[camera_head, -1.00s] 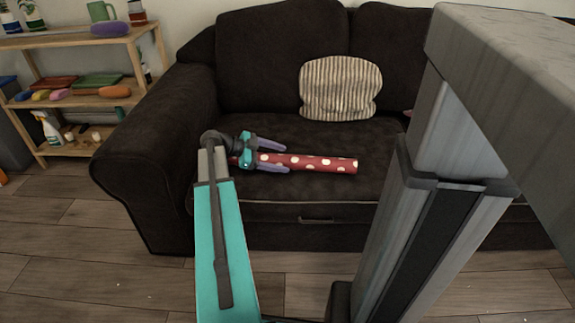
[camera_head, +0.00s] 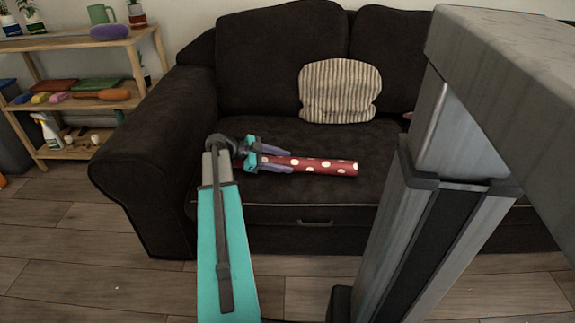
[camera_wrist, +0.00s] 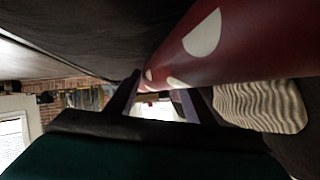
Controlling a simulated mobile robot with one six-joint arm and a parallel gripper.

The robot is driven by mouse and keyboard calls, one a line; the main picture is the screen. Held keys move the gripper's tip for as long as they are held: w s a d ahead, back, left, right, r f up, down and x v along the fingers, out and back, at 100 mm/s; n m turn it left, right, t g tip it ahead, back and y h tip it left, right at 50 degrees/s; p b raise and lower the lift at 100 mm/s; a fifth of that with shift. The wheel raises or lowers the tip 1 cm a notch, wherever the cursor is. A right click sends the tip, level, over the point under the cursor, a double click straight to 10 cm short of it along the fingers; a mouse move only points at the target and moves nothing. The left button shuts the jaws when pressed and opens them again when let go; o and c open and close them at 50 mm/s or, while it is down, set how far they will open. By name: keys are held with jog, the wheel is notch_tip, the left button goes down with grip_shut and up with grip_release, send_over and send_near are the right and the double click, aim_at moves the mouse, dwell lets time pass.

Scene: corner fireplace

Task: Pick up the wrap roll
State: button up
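The wrap roll (camera_head: 325,166), red with pale dots, lies lengthwise on the dark sofa's seat. Its left part is partly hidden by my gripper (camera_head: 282,161). The gripper is at the roll's left part, its two purple fingers apart and pointing right along it. In the wrist view the roll (camera_wrist: 235,45) runs large from the upper right towards the space by the fingertips (camera_wrist: 160,88). A gap shows between the fingers, and I cannot tell whether either touches the roll.
The sofa (camera_head: 150,170) has a raised left armrest close to my arm. A striped cushion (camera_head: 340,92) leans on the backrest behind the roll. A wooden shelf (camera_head: 75,105) with several items stands at the left. The seat right of the roll looks clear.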

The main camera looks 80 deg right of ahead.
aim_at(283, 161)
jog(key=shift+c, duration=0.9)
jog(key=shift+r, duration=0.1)
jog(key=shift+r+p, duration=0.35)
jog(key=shift+r, duration=0.2)
notch_tip(283, 161, up, 3)
jog(key=shift+s+a+f+p, duration=0.1)
jog(key=shift+a+f+p, duration=0.1)
jog(key=shift+p, duration=0.45)
jog(key=s+a+p, duration=0.1)
jog(key=s+a, duration=0.2)
jog(key=s+a+p, duration=0.1)
jog(key=s+a, duration=0.3)
jog(key=s+a+r+p, duration=0.1)
jog(key=s+a, duration=0.2)
jog(key=a, duration=0.1)
jog(key=shift+s+a+r, duration=0.1)
jog(key=shift+s, duration=0.3)
jog(key=shift+c, duration=0.3)
jog(key=shift+r, duration=0.15)
